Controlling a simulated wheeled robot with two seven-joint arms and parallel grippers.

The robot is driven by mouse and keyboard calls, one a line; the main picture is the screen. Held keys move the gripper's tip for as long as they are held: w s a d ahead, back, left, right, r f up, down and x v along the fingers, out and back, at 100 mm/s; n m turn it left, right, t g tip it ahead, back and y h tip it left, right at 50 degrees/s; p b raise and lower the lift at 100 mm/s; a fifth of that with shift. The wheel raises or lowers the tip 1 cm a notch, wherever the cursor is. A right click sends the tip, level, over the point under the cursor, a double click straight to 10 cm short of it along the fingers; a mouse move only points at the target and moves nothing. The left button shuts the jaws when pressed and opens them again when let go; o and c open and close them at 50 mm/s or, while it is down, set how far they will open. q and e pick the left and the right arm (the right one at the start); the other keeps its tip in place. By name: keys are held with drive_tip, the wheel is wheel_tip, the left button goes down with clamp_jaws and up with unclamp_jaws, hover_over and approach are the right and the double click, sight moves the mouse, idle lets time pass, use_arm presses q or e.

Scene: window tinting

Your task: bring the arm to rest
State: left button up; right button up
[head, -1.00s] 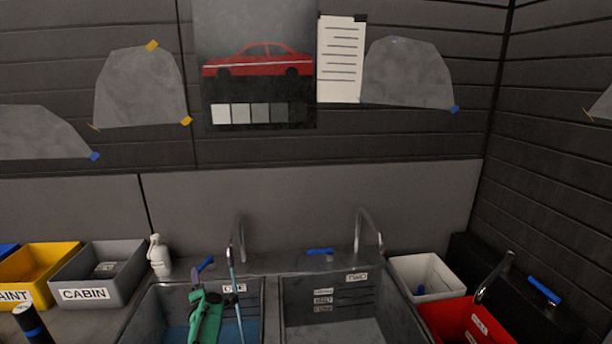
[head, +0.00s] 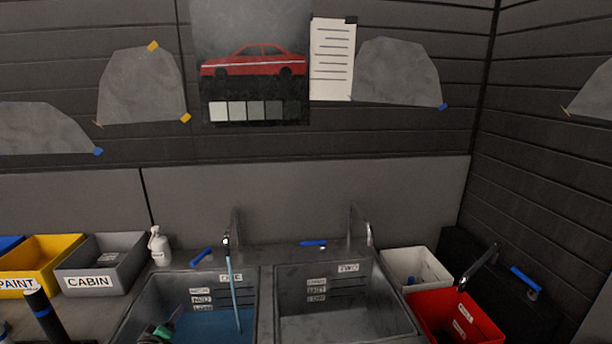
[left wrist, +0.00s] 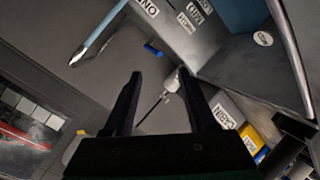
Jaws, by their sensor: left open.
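My left gripper (head: 158,333) shows at the bottom edge of the head view, over the near left part of the left basin marked ONE (head: 262,300). Only a small green and dark part of it shows there. In the left wrist view its two black fingers (left wrist: 160,76) stand apart with nothing between them. A white spray bottle (head: 159,247) stands behind the left basin; it also shows beyond the fingertips in the left wrist view (left wrist: 172,84). My right gripper is not in view.
A pale blue stream (head: 234,295) falls from the left tap (head: 227,240) into blue water (head: 215,328). The right basin (head: 340,325) looks empty. A grey CABIN bin (head: 90,284) and yellow bin (head: 40,270) stand left; a white bin (head: 405,262) and red bin (head: 440,305) stand right.

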use_arm(q)
drive_tip(key=s+d+f+m+g+h, duration=0.1)
drive_tip(key=s+d+m+g, duration=0.3)
drive_tip(key=s, duration=0.6)
drive_tip(key=s+d+m+g, duration=0.3)
drive_tip(key=s+d+m, duration=0.2)
drive_tip(key=s, duration=0.6)
drive_tip(key=s+d+f+m+g+h, duration=0.1)
drive_tip(key=s+d+m+g, duration=0.3)
drive_tip(key=s, duration=0.6)
wheel_tip(320, 180, down, 27)
drive_tip(key=s+b, duration=0.2)
drive_tip(key=b, duration=0.5)
drive_tip(key=s+a+f+b, duration=0.1)
drive_tip(key=s+f+b, duration=0.1)
drive_tip(key=s+f, duration=0.6)
drive_tip(key=s+a+f+m+g+b, duration=0.1)
drive_tip(key=s+f+b, duration=0.2)
drive_tip(key=s+f, duration=0.6)
wheel_tip(320, 180, down, 4)
drive_tip(key=shift+s+a+f+g, duration=0.2)
drive_tip(key=shift+a+g, duration=0.1)
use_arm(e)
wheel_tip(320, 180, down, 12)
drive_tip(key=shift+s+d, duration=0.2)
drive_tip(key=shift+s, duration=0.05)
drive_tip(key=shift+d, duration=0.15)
